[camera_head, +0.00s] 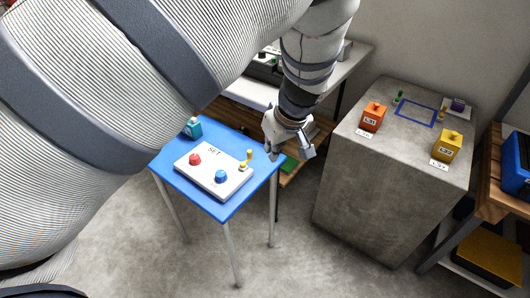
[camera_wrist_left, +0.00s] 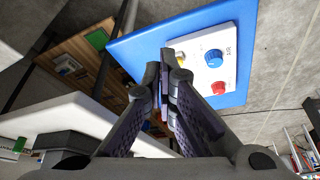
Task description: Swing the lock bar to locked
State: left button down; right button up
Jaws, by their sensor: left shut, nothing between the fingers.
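A white panel box (camera_head: 212,181) marked SET sits on a small blue table (camera_head: 228,211). It carries a red knob (camera_head: 195,159), a blue knob (camera_head: 221,176) and an upright yellow lever (camera_head: 246,160), which looks like the lock bar. My left gripper (camera_head: 275,151) is shut and empty, just right of the lever near the table's right edge. In the left wrist view its closed fingertips (camera_wrist_left: 169,66) partly cover the lever, leaving a bit of yellow (camera_wrist_left: 181,58) visible. I cannot tell whether they touch it. My right gripper is not in view.
A teal bottle-like object (camera_head: 192,127) stands at the table's back-left corner. A grey block (camera_head: 368,170) to the right bears an orange box (camera_head: 372,117) and a yellow box (camera_head: 447,145). A wooden shelf and white counter lie behind the gripper.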

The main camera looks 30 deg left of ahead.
pick_arm(q)
jog(key=w+a+f, duration=0.1)
jog(key=a+f, duration=0.1)
jog(key=f, duration=0.1)
jog(key=w+a+f, duration=0.1)
jog(key=a+f, duration=0.1)
jog(key=f, duration=0.1)
jog(key=w+a+f+b, duration=0.1)
jog(key=a+f, duration=0.1)
jog(key=shift+f, duration=0.4)
jog(key=shift+w+a, duration=0.2)
jog(key=shift+a, duration=0.1)
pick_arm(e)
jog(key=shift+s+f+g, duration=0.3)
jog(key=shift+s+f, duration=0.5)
